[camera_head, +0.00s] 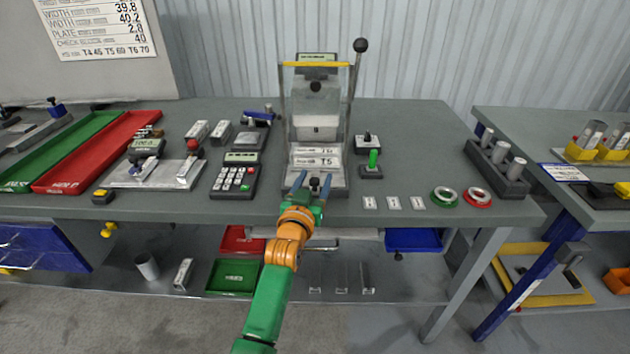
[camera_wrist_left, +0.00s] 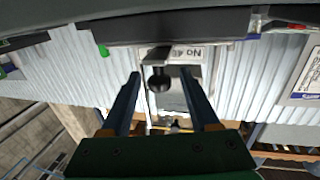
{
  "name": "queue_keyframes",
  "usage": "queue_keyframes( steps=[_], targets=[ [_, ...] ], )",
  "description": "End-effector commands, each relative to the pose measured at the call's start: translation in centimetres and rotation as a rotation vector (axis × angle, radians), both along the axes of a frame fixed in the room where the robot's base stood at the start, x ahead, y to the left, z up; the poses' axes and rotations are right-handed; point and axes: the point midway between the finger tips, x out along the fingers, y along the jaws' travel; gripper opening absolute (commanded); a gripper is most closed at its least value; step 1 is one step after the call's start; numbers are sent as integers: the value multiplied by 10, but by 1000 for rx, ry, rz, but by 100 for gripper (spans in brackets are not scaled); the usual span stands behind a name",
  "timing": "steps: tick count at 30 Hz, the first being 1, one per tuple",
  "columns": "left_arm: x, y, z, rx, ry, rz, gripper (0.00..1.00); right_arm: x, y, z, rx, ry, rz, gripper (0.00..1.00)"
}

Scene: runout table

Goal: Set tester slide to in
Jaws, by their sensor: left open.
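The tester (camera_head: 317,105) stands at the back middle of the grey table, with a yellow bar on top and a lever with a black ball knob (camera_head: 360,45) at its right. Its lower front carries labels reading T5 (camera_head: 318,161). My left gripper (camera_head: 315,182) is open at the tester's lower front edge. In the left wrist view a dark round knob (camera_wrist_left: 158,80) on a small bracket shows between the open fingers (camera_wrist_left: 160,88), apart from both. The gripper covers part of the tester's base in the head view, so I cannot tell the slide's position. My right gripper is not in view.
A keypad unit (camera_head: 233,181) stands left of the tester. A green-handled switch (camera_head: 373,162) stands to its right. Small plates (camera_head: 393,203) and green and red rings (camera_head: 461,197) lie at the front right. Red and green trays (camera_head: 100,150) are far left.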

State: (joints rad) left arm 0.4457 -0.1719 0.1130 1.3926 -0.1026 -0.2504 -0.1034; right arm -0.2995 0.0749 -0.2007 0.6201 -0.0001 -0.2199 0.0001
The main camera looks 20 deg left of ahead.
Motion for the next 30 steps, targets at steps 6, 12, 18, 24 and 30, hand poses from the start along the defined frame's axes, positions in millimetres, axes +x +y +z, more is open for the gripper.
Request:
queue_keyframes(
  steps=[6, 12, 18, 24, 30],
  targets=[
    [2, 0, 0, 0, 0, 0, 62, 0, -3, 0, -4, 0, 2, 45],
    [1, 0, 0, 0, 0, 0, 21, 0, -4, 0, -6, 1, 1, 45],
    [1, 0, 0, 1, 1, 0, 0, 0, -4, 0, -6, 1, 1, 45],
    [1, 0, 0, 1, 1, 0, 0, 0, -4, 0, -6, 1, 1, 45],
    [1, 0, -1, 1, 1, 0, 0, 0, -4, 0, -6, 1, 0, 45]
  ],
)
